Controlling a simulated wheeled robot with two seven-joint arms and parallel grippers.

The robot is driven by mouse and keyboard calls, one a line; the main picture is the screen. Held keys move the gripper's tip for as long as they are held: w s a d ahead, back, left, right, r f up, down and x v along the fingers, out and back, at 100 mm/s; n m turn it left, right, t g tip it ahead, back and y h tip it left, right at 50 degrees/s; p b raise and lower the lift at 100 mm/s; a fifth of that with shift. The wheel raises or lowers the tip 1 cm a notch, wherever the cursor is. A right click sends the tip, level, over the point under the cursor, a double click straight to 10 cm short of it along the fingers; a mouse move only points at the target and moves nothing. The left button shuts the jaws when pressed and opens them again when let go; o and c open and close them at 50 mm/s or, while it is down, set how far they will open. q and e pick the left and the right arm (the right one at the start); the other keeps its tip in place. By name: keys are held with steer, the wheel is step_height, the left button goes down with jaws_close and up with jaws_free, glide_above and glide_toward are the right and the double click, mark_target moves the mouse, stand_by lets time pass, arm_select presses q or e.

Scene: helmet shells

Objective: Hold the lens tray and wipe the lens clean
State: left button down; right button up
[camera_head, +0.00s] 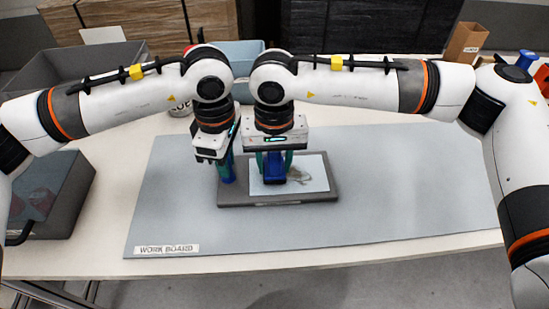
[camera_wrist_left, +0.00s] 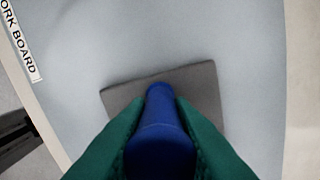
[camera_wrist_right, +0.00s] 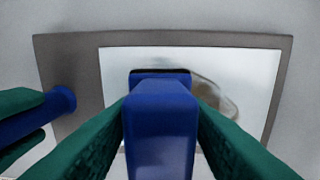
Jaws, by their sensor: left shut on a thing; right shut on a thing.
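The grey lens tray (camera_head: 326,195) lies on the work board, with the pale lens (camera_head: 318,170) on it. A brownish smudge (camera_wrist_right: 218,95) shows on the lens, right of the wiper. My left gripper (camera_head: 227,168) is shut on a blue post (camera_wrist_left: 160,118) at the tray's left end. My right gripper (camera_head: 274,165) is shut on a blue wiper (camera_wrist_right: 160,125), which stands on the lens; its dark lower edge is at the lens surface. Whether it presses there I cannot tell. The gripper hides part of the lens.
The grey-blue work board (camera_head: 410,190) has free room right of the tray. A dark grey case (camera_head: 50,195) stands at the left, a grey bin (camera_head: 60,75) and a light blue bin (camera_head: 243,52) at the back. A cardboard box (camera_head: 466,42) is at the back right.

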mark_target(306, 173)
steer(key=shift+f, duration=0.4)
steer(key=shift+d, duration=3.35)
steer(key=shift+a, duration=0.1)
steer(key=shift+a, duration=3.25)
steer(key=shift+d, duration=0.15)
steer(key=shift+d, duration=3.2)
